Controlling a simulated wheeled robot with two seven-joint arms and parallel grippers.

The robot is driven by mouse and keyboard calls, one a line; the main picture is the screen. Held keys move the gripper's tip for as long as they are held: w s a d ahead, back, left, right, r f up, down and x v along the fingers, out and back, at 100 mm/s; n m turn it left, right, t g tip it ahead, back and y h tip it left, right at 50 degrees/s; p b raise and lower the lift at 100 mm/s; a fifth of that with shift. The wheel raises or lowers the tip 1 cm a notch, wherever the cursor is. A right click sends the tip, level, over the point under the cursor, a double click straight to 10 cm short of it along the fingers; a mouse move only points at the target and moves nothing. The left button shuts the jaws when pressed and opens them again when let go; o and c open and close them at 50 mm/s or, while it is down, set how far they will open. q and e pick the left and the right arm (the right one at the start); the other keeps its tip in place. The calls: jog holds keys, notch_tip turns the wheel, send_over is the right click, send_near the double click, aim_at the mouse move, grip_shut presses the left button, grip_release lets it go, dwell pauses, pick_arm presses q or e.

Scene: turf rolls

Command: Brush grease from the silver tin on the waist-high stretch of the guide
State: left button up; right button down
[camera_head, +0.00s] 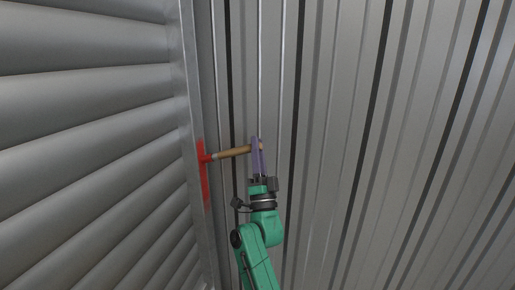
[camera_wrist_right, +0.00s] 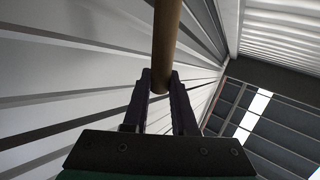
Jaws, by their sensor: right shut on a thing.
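The guide (camera_head: 188,85) is the upright grey metal channel along the right edge of the ribbed shutter in the head view. A red streak of grease (camera_head: 205,188) runs down its face. My right gripper (camera_head: 258,145) is shut on the wooden handle of the brush (camera_head: 235,152). The brush lies nearly level, its red-coated end at the guide, within the streak. In the right wrist view the handle (camera_wrist_right: 166,45) sits between the dark fingers of the gripper (camera_wrist_right: 160,88). The silver tin and my left gripper are not in view.
The grey roller shutter (camera_head: 85,130) fills the left of the head view. A ribbed metal wall (camera_head: 400,150) fills the right, close behind my right arm. Nothing else stands near the brush.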

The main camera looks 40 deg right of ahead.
notch_tip(320, 180, down, 26)
jog(key=b, duration=2.1)
notch_tip(320, 180, up, 34)
jog(key=p, duration=2.9)
jog(key=shift+a, duration=0.1)
jog(key=shift+f, duration=0.15)
